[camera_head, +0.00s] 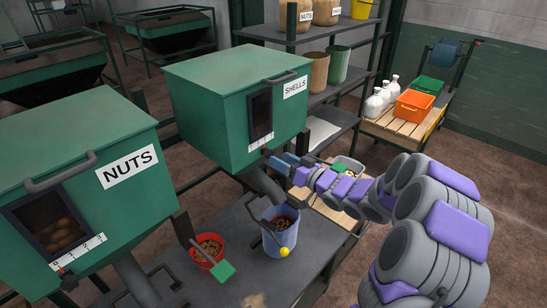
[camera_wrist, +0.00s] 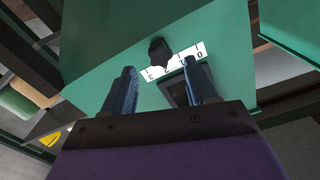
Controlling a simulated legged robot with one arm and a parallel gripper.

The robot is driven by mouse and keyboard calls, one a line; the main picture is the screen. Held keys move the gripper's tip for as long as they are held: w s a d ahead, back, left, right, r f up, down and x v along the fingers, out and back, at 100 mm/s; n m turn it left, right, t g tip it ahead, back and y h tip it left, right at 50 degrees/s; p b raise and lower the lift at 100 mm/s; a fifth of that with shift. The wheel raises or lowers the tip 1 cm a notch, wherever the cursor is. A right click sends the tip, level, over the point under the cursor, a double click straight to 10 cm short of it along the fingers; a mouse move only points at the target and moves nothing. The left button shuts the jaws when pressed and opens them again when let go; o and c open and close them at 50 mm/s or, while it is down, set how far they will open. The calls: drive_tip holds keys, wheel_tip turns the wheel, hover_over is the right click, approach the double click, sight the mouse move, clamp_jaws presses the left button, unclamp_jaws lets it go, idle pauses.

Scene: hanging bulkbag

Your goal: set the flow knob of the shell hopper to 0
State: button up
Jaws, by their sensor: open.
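The green shell hopper (camera_head: 205,105) carries a SHELLS label (camera_head: 295,87) and a dark window (camera_head: 260,113). In the wrist view, its black flow knob (camera_wrist: 160,50) sits beside a white scale (camera_wrist: 173,64) numbered from 0 at the right to 3 at the left. The knob lies nearer the 2 and 3 than the 0; its exact setting is unclear. My gripper (camera_head: 275,160) is just below the front of this hopper. In the wrist view my gripper (camera_wrist: 161,66) is open, with its fingers either side of the knob and scale, and nothing between them is gripped.
The green NUTS hopper (camera_head: 75,165) stands at the left. Below are a blue-grey bucket (camera_head: 280,241) and a red bucket (camera_head: 207,260) with a green scoop (camera_head: 222,271) on a dark table (camera_head: 315,245). Shelves and an orange crate (camera_head: 414,104) stand behind.

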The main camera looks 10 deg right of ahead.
sight(267, 152)
drive_tip(key=shift+x, duration=2.05)
drive_tip(key=shift+c, duration=0.3)
clamp_jaws()
